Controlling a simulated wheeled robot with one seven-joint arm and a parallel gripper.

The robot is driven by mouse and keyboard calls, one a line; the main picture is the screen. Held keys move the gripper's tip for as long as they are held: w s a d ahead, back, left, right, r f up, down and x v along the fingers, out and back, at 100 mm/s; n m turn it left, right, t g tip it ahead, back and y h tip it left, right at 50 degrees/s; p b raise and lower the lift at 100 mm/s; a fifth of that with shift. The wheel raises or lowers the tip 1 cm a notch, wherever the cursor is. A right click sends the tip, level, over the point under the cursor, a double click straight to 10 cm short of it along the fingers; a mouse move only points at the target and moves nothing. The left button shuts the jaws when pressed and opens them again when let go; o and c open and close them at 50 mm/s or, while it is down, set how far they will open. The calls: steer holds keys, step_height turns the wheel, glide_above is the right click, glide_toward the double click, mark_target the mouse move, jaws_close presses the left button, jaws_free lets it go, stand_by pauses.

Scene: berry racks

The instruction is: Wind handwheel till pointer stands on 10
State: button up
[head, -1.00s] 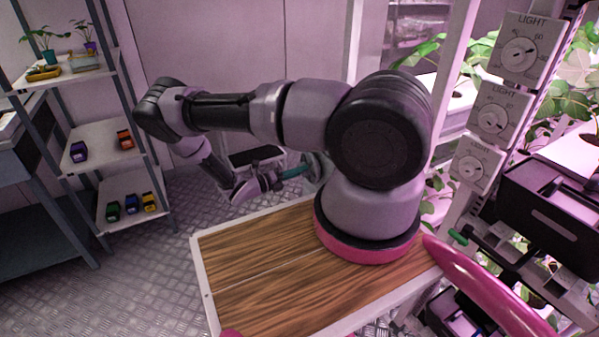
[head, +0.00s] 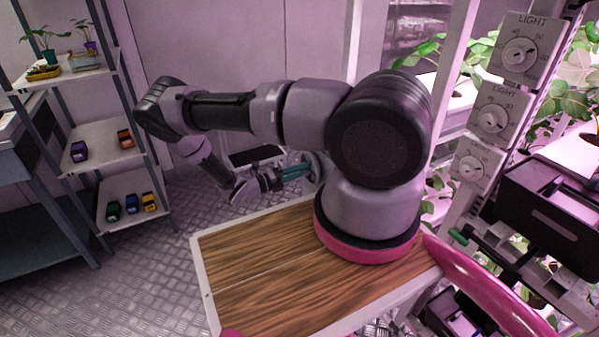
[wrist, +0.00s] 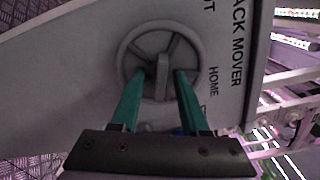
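The grey handwheel (wrist: 123,62) is on a light grey panel (wrist: 80,50) in the wrist view, with a round rim, spokes and a raised bar (wrist: 161,66) at its middle. My gripper (wrist: 161,76) points at the wheel, its two teal fingers apart on either side of the bar. A gap shows between each finger and the bar; contact is not clear. In the head view my gripper (head: 307,170) is beyond the wooden top, beside a partly hidden grey round part. I cannot make out a pointer or a 10 mark.
The panel carries the sideways words "ACK MOVER" and "HOME" right of the wheel. In the head view, light dials (head: 519,54) are on the right above a black box (head: 552,215). A shelf rack (head: 100,135) stands left. The wooden top (head: 270,270) is bare.

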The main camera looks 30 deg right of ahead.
steer(key=a, duration=1)
steer(key=shift+s+a, duration=0.2)
steer(key=shift+a, duration=0.2)
